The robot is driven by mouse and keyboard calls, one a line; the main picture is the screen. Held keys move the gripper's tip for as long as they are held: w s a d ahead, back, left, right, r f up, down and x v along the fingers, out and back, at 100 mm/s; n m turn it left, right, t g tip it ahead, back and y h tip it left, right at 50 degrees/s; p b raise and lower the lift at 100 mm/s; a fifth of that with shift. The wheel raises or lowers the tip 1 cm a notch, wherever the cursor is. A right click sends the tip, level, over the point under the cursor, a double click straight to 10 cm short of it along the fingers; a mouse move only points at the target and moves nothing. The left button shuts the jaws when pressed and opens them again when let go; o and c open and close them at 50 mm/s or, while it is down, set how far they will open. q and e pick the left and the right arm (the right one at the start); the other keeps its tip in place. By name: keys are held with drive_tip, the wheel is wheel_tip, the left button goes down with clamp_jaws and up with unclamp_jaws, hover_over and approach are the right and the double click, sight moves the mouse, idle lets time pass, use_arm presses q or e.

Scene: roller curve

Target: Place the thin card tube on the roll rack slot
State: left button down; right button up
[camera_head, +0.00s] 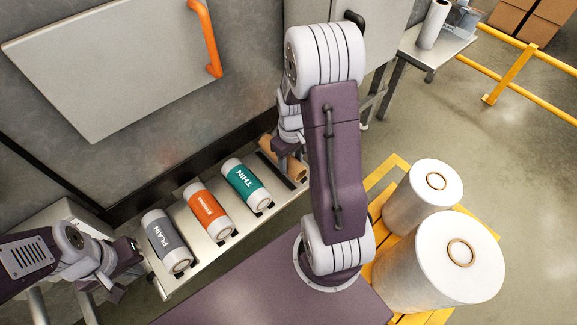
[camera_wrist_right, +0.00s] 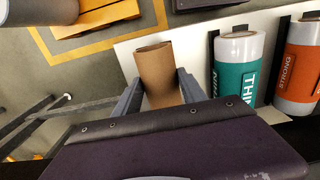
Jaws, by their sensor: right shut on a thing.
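The thin card tube (camera_head: 285,158) is a brown, hollow cylinder at the far right end of the pale roll rack (camera_head: 188,232). My right gripper (camera_head: 287,147) is shut on the tube, partly hidden by my arm. In the right wrist view the tube (camera_wrist_right: 157,68) lies between the two grey fingers. It is over or in the dark-railed end slot; whether it rests there I cannot tell. The teal THIN roll (camera_head: 246,184) is in the neighbouring slot. My left gripper (camera_head: 123,270) is beside the rack's left end, apart from the tube; its jaws are unclear.
An orange STRONG roll (camera_head: 208,211) and a grey PLAIN roll (camera_head: 167,241) fill other rack places. Two large white rolls (camera_head: 446,262) stand on a yellow pallet (camera_head: 378,178) at right. A grey cabinet wall with an orange handle (camera_head: 206,38) rises behind the rack.

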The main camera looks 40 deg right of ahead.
drive_tip(key=shift+w+d+f, duration=0.1)
drive_tip(key=shift+w+f, duration=0.35)
drive_tip(key=shift+w, duration=0.35)
wheel_tip(320, 180, down, 4)
drive_tip(key=shift+f+b, duration=0.1)
drive_tip(key=shift+b, duration=0.3)
drive_tip(key=shift+s, duration=0.1)
drive_tip(key=o, duration=1.5)
